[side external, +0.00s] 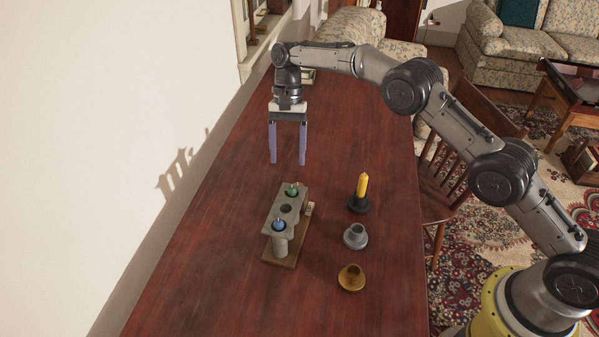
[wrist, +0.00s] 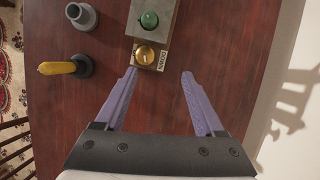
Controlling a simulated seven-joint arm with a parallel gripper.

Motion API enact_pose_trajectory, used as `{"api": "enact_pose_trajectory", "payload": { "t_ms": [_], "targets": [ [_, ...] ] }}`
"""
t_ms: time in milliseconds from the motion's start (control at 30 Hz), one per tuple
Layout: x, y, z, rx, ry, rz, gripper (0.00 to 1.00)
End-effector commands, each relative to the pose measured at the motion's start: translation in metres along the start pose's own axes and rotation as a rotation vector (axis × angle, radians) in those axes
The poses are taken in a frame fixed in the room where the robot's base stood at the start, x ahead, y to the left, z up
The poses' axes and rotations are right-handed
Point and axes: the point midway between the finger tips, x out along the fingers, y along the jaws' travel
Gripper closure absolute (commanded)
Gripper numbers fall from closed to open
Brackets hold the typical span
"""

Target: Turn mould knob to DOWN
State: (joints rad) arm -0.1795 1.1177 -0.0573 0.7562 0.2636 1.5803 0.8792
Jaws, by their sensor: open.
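The mould (side external: 285,222) is a grey block on a wooden base on the table, with a green piece and a blue piece showing in its top. In the wrist view the end of the mould (wrist: 166,22) shows at the top with the green piece. A round brass knob (wrist: 145,55) sits at that end, beside a pale label (wrist: 163,60) reading DOWN. Which way the knob is turned I cannot tell. My gripper (side external: 287,162) is open and empty, pointing down above the table beyond the mould. Its two purple fingers (wrist: 159,74) are short of the knob, apart from it.
A yellow candle (side external: 363,186) stands in a dark holder (side external: 358,204) right of the mould. An empty grey holder (side external: 355,236) and a brown holder (side external: 351,278) stand nearer. A wall is at left; a chair (side external: 452,175) is at right. The table (side external: 345,120) is clear around my gripper.

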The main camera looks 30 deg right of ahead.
Motion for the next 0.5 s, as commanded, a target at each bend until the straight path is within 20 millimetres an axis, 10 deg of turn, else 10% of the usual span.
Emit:
{"api": "enact_pose_trajectory", "payload": {
  "t_ms": [233, 500],
  "targets": [
    [-0.036, 0.034, 0.004, 0.425, -0.036, -0.169, 0.29],
    [-0.07, 0.064, 0.009, 0.516, -0.04, -0.238, 0.29]
  ]
}}
